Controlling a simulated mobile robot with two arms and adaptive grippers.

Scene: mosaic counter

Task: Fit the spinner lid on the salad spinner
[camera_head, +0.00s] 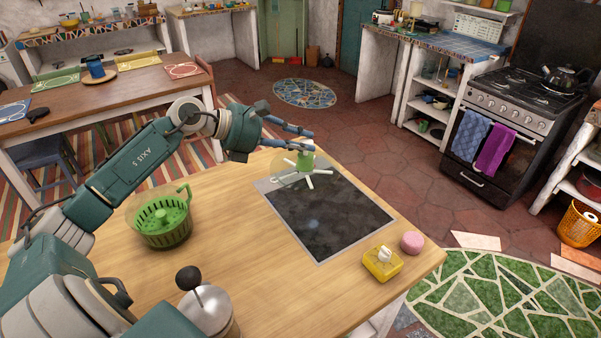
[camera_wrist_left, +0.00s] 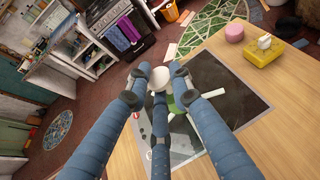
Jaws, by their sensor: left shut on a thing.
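The spinner lid (camera_head: 316,173) is clear, with white spokes and a green knob on top. It is at the far left corner of the dark panel; I cannot tell whether it touches it. My left gripper (camera_head: 307,143) is shut on the knob. In the left wrist view the fingers (camera_wrist_left: 160,84) close around the knob's pale top, with the lid's white spokes (camera_wrist_left: 198,104) below. The salad spinner (camera_head: 160,238) stands upright at the left of the table, open on top, with a green basket inside and a green handle. My right gripper is not in view.
The wooden table (camera_head: 260,270) has a dark grey-edged panel (camera_head: 330,215) set on it. A yellow block-shaped container (camera_head: 381,264) and a pink round thing (camera_head: 411,242) are near the right edge. A silver grinder (camera_head: 207,312) with a black knob stands in front. Wood between spinner and panel is clear.

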